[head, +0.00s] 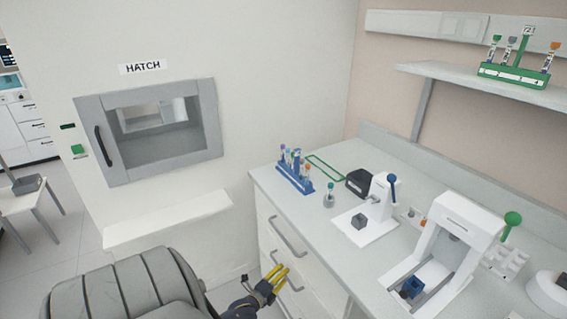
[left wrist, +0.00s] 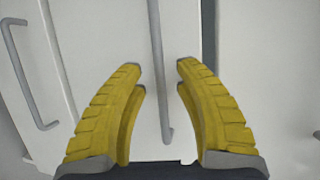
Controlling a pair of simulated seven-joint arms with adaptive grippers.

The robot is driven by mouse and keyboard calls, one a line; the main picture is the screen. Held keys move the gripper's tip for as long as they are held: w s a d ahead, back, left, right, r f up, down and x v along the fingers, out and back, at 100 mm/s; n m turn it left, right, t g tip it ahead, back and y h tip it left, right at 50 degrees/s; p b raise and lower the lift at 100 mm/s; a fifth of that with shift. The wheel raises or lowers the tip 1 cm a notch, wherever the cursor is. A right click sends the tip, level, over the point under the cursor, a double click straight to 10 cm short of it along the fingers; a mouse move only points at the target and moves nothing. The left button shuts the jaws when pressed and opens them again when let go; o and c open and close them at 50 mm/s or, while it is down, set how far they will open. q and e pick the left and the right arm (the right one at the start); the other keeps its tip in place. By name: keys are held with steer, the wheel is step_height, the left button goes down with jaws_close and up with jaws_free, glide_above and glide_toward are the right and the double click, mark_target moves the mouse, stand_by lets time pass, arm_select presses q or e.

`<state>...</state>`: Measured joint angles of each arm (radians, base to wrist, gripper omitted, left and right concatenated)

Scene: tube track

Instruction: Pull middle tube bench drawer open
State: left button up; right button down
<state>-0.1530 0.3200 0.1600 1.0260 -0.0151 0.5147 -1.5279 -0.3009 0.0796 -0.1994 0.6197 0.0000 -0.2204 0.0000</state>
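The white bench's drawer fronts (head: 267,232) face my left gripper (head: 276,277). My left gripper has yellow fingers and is at the handle below the top handle (head: 287,238). In the left wrist view the gripper (left wrist: 161,66) is open, with a grey bar handle (left wrist: 157,50) running between its fingertips. A gap shows on both sides of the handle, so the fingers are not shut on it. Another bar handle (left wrist: 22,75) is off to the left there. The drawer fronts look flush in the head view. My right gripper is not in view.
The bench top (head: 310,215) carries a blue tube rack (head: 294,176), a black device (head: 359,181) and white machines (head: 455,235). A shelf (head: 440,76) holds a green rack (head: 513,76). A wall hatch (head: 155,130) with a ledge (head: 165,218) is at the left.

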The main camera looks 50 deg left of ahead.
arm_select(q)
steer(key=shift+w+a+f, duration=0.1)
steer(key=shift+w+a, duration=0.05)
steer(key=shift+w, duration=0.5)
steer(key=shift+c, duration=0.3)
jaws_close()
